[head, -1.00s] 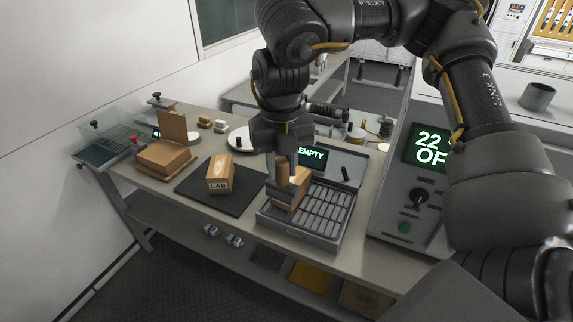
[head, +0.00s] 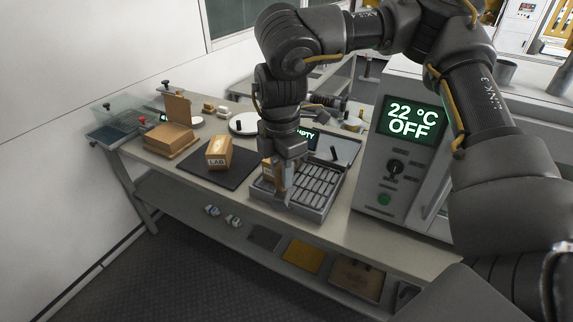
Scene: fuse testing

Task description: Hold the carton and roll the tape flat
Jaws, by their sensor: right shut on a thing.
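A small brown carton (head: 219,154) with a white "LAB" mark sits on a dark mat (head: 238,178) in the head view. My right gripper (head: 284,188) points down over the left part of a slotted grey tray (head: 312,187). It is shut on a brown block-like thing (head: 268,171), which shows beside its fingers and looks like another carton. The fingers and wrist hide most of this thing, and whether it touches the tray is not clear. I cannot make out any tape or a roller. My left gripper is not in view.
An open brown box (head: 168,140) stands left of the mat. Behind are a white disc (head: 240,124) and a screen partly reading "EMPTY" (head: 307,138). A grey cabinet (head: 372,185) reading "22 °C OFF" stands to the right. A lower shelf (head: 225,232) runs under the bench.

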